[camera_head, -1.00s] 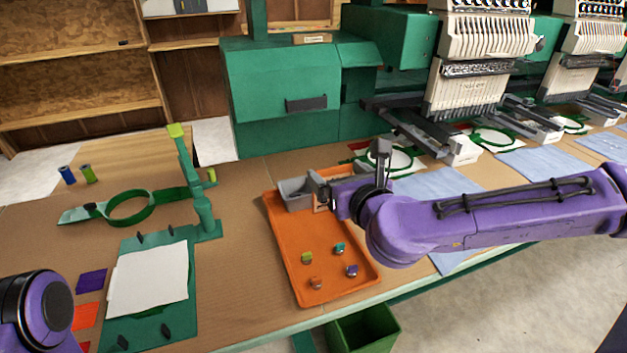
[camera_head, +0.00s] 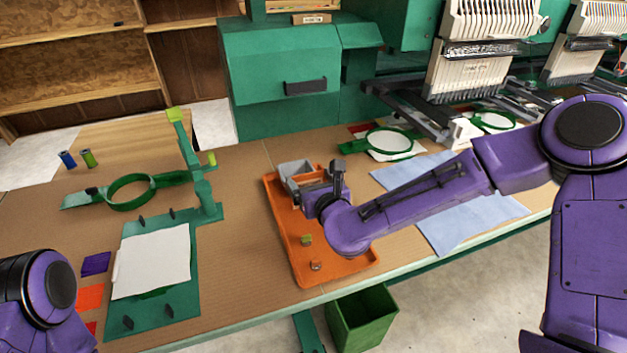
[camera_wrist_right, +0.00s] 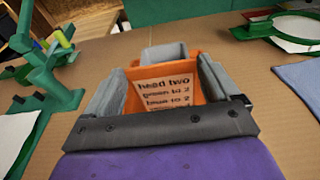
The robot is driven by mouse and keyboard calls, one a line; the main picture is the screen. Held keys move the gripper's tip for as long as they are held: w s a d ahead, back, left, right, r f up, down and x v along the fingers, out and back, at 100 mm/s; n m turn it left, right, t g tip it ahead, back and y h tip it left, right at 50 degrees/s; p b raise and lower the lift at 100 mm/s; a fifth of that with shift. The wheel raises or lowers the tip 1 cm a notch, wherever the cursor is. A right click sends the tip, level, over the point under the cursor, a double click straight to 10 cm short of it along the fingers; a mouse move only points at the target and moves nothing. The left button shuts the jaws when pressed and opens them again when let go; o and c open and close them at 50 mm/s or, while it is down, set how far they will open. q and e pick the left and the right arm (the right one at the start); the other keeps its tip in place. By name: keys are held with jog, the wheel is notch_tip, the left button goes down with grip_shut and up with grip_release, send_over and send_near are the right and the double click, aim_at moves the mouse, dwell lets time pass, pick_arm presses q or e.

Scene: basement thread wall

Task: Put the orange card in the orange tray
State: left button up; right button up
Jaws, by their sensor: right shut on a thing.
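The orange card (camera_wrist_right: 165,95), with dark printed lines on a pale panel, is between the fingers of my right gripper in the right wrist view. My right gripper (camera_head: 308,186) is shut on it and is over the back part of the orange tray (camera_head: 285,235) in the head view. I cannot tell whether the card touches the tray. The gripper and forearm hide the card and the tray's right side in the head view. My left gripper is out of view; only part of its arm shows at the left.
A grey bin (camera_head: 292,172) stands at the tray's back end. Small green (camera_head: 306,240) and orange (camera_head: 316,265) pieces lie in the tray. A green fixture (camera_head: 205,200) and a white cloth (camera_head: 152,262) are to the left. Embroidery machines stand behind. Cardboard-coloured table is bare between fixture and tray.

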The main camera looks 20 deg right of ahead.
jog(key=shift+f, duration=0.25)
jog(key=o, duration=1)
jog(key=shift+s+r, duration=0.15)
jog(key=shift+r, duration=0.2)
jog(key=s+r+p, duration=0.2)
jog(key=s+p, duration=0.9)
jog(key=p, duration=0.1)
jog(key=shift+s+d, duration=0.2)
jog(key=shift+d, duration=0.05)
jog(key=shift+r, duration=0.1)
